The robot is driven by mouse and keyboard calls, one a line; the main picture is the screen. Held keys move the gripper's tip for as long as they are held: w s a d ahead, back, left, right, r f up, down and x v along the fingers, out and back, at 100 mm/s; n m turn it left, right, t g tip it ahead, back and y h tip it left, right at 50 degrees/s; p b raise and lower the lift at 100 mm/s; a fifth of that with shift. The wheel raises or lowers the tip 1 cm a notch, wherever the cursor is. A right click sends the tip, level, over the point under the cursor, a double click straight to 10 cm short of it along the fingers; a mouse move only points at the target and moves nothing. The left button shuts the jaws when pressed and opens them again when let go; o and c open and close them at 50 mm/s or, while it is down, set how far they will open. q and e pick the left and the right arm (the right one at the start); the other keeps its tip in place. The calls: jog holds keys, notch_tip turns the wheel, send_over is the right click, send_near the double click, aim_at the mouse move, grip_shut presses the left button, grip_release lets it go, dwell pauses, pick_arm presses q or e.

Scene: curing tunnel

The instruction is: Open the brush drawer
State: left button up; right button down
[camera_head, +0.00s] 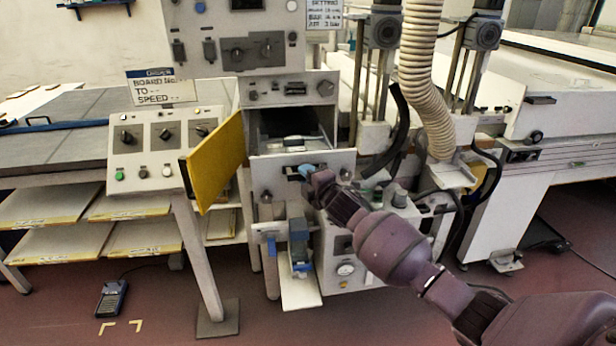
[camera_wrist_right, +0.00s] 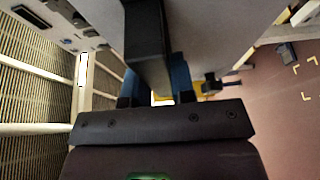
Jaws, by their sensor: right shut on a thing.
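The brush drawer appears to be the light grey unit with a flat front panel (camera_head: 335,160) in the middle of the machine. A dark opening shows just above and behind this front, with a pale object inside; I cannot tell how far the drawer stands out. My right gripper (camera_head: 306,172) is at the dark bar handle (camera_head: 291,172) on the front. In the right wrist view, the blue fingers of the gripper (camera_wrist_right: 155,85) stand on either side of the dark handle (camera_wrist_right: 146,35) and are shut on it. My left gripper is not in view.
A yellow door (camera_head: 215,160) stands swung open left of the drawer. A sloping control panel (camera_head: 165,150) with knobs is further left. A ribbed hose (camera_head: 418,80) hangs at the right. A small white shelf (camera_head: 298,290) juts out below.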

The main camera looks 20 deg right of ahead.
dwell(0.3)
jog(key=c, duration=1)
grip_release()
jog(key=shift+o, duration=0.2)
jog(key=shift+s, duration=0.15)
jog(key=s+d, duration=0.1)
jog(key=s, duration=0.9)
jog(key=shift+s+d, duration=0.2)
jog(key=shift+d, duration=0.15)
